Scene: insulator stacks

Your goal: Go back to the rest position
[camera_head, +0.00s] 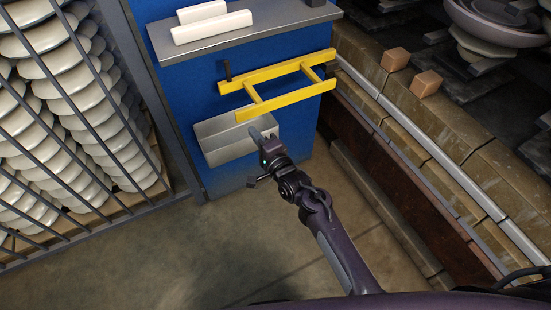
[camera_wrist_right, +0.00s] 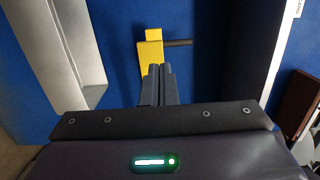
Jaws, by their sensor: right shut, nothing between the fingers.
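My right gripper (camera_head: 265,138) is in front of the blue cabinet, at the right end of the grey metal bin and below the yellow ladder-like frame. In the right wrist view its fingers (camera_wrist_right: 158,70) are together with nothing between them. The yellow frame (camera_wrist_right: 150,62) shows just past the fingertips there, with a dark peg beside it. In the head view, the yellow frame (camera_head: 285,71) hangs on the blue cabinet front (camera_head: 190,88). My left gripper is not in view.
The grey bin (camera_head: 222,150) is fixed low on the cabinet. White blocks (camera_head: 211,26) lie on the cabinet's top. Caged white insulator stacks (camera_head: 60,130) stand at left. A ledge with two small brown blocks (camera_head: 426,83) runs along the right. The floor (camera_head: 150,255) in front is clear.

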